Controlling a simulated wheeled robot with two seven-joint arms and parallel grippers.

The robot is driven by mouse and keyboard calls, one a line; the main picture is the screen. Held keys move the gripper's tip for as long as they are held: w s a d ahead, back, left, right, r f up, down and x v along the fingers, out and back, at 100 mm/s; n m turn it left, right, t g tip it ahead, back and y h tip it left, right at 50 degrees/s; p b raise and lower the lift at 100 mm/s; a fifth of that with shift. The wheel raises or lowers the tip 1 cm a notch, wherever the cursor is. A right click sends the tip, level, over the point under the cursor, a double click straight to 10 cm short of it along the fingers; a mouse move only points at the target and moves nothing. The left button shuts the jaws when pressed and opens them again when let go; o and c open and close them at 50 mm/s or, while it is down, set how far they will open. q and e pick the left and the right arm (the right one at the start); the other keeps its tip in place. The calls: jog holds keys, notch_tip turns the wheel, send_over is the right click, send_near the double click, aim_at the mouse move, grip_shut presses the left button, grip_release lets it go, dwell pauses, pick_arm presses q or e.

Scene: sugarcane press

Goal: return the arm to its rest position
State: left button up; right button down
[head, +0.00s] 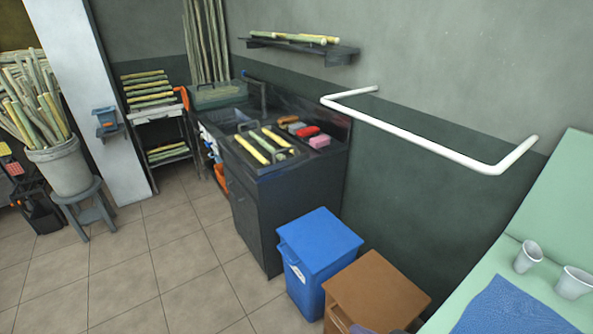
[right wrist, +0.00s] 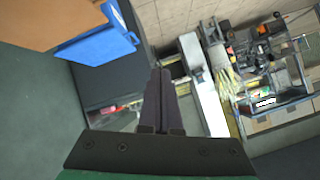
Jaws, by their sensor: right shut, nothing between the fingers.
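My right gripper (right wrist: 160,74) shows in the right wrist view. Its two dark fingers lie together, shut with nothing between them. It is in free air, pointing across the room and apart from the blue bin (right wrist: 102,38) and the dark counter unit behind. In the head view only a small dark shape shows at the bottom edge, and I cannot tell which part it is. My left gripper is in neither view.
The blue bin (head: 320,240) and a brown cabinet (head: 376,288) stand below a white wall rail (head: 430,138). A dark counter (head: 268,215) holds cane pieces. Two cups (head: 528,256) stand on the pale green surface at right. The tiled floor (head: 170,250) is clear.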

jog(key=s+d+r+g+h, duration=0.2)
jog(key=s+d+g+h, duration=0.3)
jog(key=s+d+h, duration=0.25)
jog(key=s+f+g, duration=0.2)
jog(key=s+f, duration=0.1)
jog(key=f, duration=2.3)
jog(key=s+d+f, duration=0.3)
jog(key=s+f, duration=0.9)
jog(key=s, duration=0.3)
jog(key=shift+s+d+g, duration=0.2)
jog(key=shift+s+g, duration=0.2)
